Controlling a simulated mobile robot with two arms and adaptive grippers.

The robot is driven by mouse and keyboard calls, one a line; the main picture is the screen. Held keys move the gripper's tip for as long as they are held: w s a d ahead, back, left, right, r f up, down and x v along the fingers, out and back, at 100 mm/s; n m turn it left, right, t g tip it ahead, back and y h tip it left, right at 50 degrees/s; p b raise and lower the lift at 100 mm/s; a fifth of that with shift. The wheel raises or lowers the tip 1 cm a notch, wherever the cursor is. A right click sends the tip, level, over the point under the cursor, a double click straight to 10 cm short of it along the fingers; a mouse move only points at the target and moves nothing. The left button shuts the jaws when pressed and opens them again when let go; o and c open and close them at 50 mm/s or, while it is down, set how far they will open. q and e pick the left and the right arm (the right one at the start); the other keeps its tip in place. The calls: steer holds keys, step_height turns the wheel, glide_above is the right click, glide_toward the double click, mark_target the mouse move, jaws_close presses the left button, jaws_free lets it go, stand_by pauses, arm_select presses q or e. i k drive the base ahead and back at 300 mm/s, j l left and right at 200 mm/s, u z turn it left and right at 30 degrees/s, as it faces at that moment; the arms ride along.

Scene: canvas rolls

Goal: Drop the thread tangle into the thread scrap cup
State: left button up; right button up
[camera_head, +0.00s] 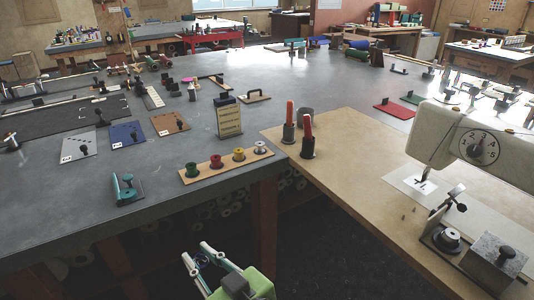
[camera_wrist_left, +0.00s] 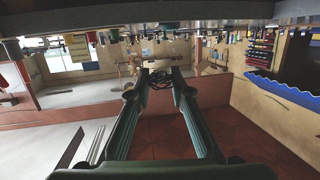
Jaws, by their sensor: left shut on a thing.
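My left gripper (camera_head: 196,253) is low in front of the grey table's front edge in the head view, over the floor. It is shut on the thread tangle (camera_head: 201,261), a small dark blue bundle between the fingers. In the left wrist view the tangle (camera_wrist_left: 162,80) shows as dark loops between the fingertips (camera_wrist_left: 160,73). A dark grey cup (camera_head: 306,115) stands on the tan table behind two holders with orange-red handles; it may be the thread scrap cup, but its inside is hidden. My right gripper is not in view.
A spool board (camera_head: 226,165), a yellow-faced upright box (camera_head: 228,119) and a teal tool (camera_head: 127,188) stand near the grey table's (camera_head: 70,205) front edge. The orange-handled holders (camera_head: 308,149) stand at the tan table's (camera_head: 355,150) corner. A sewing machine (camera_head: 470,140) stands right. Tan tabletop between is mostly clear.

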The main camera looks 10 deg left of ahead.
mark_target(301, 125)
steer(key=i+j+z, duration=0.35)
steer(key=i+j, duration=0.15)
steer(key=j, duration=0.2)
steer(key=i+j+z, duration=0.2)
steer(key=j, duration=0.15)
steer(key=i+j+z, duration=0.2)
steer(key=j, duration=0.2)
